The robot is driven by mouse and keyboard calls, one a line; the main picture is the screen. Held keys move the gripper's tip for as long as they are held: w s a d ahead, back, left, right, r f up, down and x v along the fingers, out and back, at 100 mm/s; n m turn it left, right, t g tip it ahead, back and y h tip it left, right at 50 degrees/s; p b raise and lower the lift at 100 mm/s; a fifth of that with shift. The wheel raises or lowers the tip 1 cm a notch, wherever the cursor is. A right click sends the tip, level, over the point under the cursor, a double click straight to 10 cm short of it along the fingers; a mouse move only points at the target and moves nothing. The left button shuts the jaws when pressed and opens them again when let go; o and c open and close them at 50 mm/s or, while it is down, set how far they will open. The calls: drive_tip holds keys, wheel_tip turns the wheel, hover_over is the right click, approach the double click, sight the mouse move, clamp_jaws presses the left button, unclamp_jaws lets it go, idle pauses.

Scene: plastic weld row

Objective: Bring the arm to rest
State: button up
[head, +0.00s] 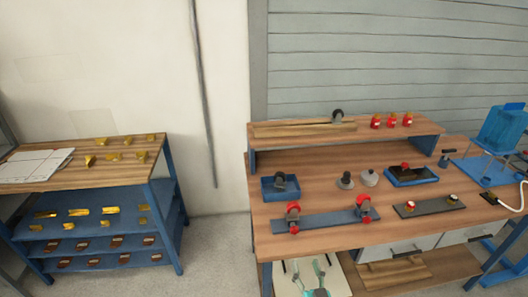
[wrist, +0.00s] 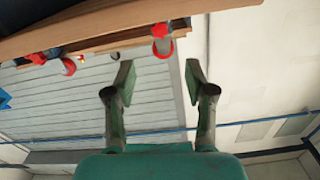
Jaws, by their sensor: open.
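My gripper (wrist: 160,82) is open in the wrist view, with its two green fingers apart and nothing between them. In the head view a small teal part of my gripper (head: 313,278) shows at the bottom edge, in front of the workbench (head: 330,237) and lower than its top. In the wrist view the bench's wooden edge (wrist: 60,30) runs across the upper left, beyond the fingertips, apart from them as far as I can see.
The bench carries a blue rail with red clamps (head: 325,219), a blue bin (head: 281,190) and a dark blue-edged tray (head: 412,177). A shelf rack (head: 165,215) with yellow parts stands left. Clear floor (head: 215,235) lies between rack and bench. A blue chair-like stand (head: 500,128) is at right.

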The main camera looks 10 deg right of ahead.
drive_tip(key=s+f+n+g, duration=0.1)
drive_tip(key=s+f+g, duration=0.15)
drive_tip(key=s, duration=2.15)
drive_tip(key=r+v, duration=0.2)
drive_tip(key=v, duration=0.7)
drive_tip(key=w+r+v, duration=0.1)
drive_tip(key=r+v, duration=0.1)
drive_tip(key=v, duration=0.7)
drive_tip(key=shift+n+g, duration=0.35)
drive_tip(key=shift+n, duration=0.05)
